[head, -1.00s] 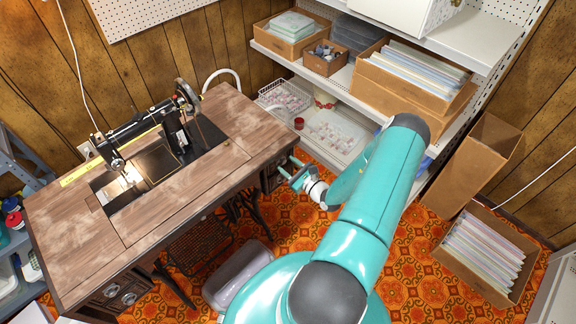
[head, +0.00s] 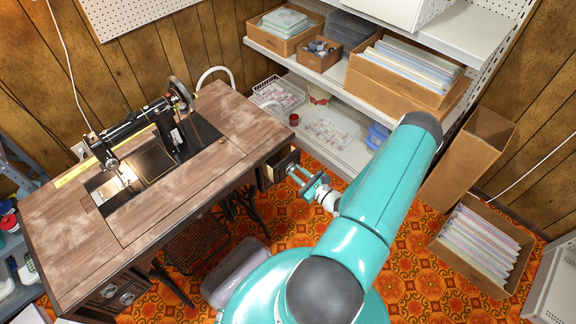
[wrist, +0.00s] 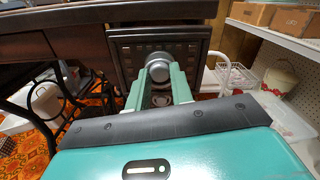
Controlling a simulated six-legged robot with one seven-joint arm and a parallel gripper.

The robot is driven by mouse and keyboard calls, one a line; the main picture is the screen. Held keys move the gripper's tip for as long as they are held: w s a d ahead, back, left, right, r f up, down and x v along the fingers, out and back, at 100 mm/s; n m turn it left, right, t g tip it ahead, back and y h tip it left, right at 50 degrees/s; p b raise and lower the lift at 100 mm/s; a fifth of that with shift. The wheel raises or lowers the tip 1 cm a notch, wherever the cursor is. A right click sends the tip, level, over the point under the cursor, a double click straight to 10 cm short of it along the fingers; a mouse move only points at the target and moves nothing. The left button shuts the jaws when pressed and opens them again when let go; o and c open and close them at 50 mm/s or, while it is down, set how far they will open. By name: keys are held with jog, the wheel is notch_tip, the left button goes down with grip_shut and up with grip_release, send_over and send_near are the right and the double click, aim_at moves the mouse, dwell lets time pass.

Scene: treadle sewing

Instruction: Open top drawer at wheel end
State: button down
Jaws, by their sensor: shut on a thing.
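The sewing table (head: 150,190) carries a black sewing machine (head: 135,135) with its handwheel (head: 180,92) at the far right end. Below that end, the top drawer (head: 279,167) stands pulled out from the table, its inside partly showing. In the wrist view its dark patterned front (wrist: 126,60) faces me, with a round metal knob (wrist: 158,67) in the middle. My gripper (head: 295,171) is shut on this knob; its two teal fingers stand on either side of it in the wrist view (wrist: 159,75). The fingers hide the knob's sides.
Metal shelves (head: 340,150) with boxes and trays stand behind the drawer. A tall cardboard box (head: 468,165) and a carton of papers (head: 480,245) stand on the floor at right. Patterned floor right of the drawer is free.

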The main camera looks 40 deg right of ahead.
jog(key=s, duration=1.2)
jog(key=shift+d, duration=0.15)
jog(key=c, duration=1.2)
grip_release()
jog(key=shift+c, duration=0.2)
jog(key=s, duration=1.3)
jog(key=shift+s+d, duration=0.2)
jog(key=shift+s, duration=0.15)
